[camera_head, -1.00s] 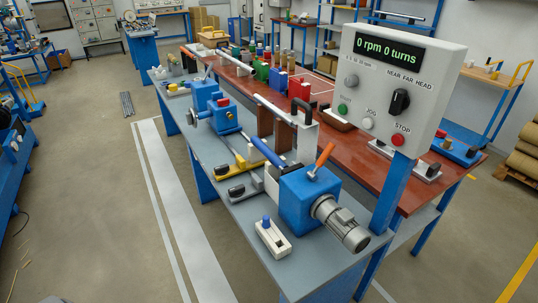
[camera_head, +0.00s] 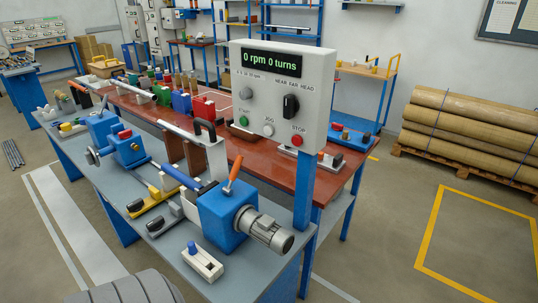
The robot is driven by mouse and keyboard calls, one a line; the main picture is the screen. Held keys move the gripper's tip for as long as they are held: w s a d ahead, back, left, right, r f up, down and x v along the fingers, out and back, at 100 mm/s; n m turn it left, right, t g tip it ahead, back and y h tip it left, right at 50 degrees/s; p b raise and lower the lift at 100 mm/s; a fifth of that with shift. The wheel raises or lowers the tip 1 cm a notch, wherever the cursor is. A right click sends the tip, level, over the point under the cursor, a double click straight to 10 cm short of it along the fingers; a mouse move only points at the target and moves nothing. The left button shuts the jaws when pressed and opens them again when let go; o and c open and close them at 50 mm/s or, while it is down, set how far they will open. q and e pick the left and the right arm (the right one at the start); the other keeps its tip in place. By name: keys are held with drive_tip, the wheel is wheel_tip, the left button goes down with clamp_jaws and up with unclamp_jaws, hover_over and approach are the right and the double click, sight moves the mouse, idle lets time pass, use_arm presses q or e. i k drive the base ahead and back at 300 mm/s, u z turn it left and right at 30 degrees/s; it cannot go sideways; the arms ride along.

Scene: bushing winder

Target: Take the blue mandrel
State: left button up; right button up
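A blue rod (camera_head: 176,175), which looks like the blue mandrel, lies on the winder on the grey bench. It slants between the blue motor-side housing (camera_head: 222,214) with an orange-handled lever and the smaller blue housing (camera_head: 128,148) further left. Another blue block (camera_head: 181,103) stands among coloured pieces on the red-brown tabletop; I cannot tell if it bears on the mandrel. Neither of my grippers is in view.
A control box (camera_head: 282,95) reading "0 rpm 0 turns" stands on a blue post at the right of the bench. A white block with a blue knob (camera_head: 202,262) sits at the near bench edge. Brown rolls (camera_head: 470,135) lie on a pallet at right.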

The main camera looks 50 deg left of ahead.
sight(187, 182)
drive_tip(key=z, duration=1.35)
drive_tip(key=k, duration=1.45)
drive_tip(key=u, duration=1.85)
